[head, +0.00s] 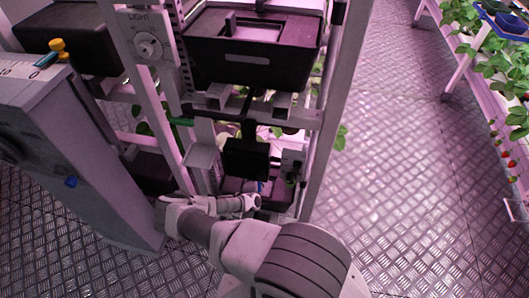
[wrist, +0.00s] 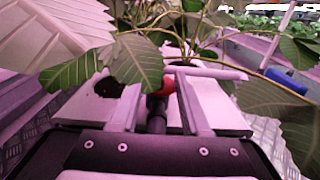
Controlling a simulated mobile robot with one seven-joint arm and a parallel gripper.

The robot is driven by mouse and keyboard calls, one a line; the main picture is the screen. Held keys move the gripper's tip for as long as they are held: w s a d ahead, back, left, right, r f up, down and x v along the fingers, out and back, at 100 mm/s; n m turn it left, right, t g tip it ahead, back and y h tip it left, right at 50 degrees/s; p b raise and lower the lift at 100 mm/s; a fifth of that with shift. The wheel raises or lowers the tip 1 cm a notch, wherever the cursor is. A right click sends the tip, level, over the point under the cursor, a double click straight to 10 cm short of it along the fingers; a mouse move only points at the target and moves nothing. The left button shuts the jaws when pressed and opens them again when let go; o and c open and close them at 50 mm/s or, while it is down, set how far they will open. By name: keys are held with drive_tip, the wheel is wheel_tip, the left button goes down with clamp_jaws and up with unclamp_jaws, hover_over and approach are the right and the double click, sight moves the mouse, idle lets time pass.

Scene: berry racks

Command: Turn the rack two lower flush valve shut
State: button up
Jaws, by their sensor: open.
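My gripper (wrist: 158,82) is open low among leaves in the wrist view, its two pale fingers apart. A dark stem-like part with a small red rounded thing (wrist: 166,86) shows between or just beyond the fingers; I cannot tell whether it is a berry or a valve part, or whether it touches them. A blue cylindrical piece (wrist: 290,79) lies at the right, beyond the leaves. In the head view my arm reaches into the rack's lower part, where a small blue piece (head: 261,186) shows near the arm's end. I cannot clearly make out the lower flush valve.
Green leaves (wrist: 75,68) crowd the gripper. Rack posts (head: 325,110) and a black tank (head: 250,68) stand around and above the arm. The floor (head: 400,180) at right is clear.

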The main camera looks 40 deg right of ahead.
drive_tip(key=shift+w+d, duration=0.35)
drive_tip(key=shift+d, duration=0.1)
clamp_jaws()
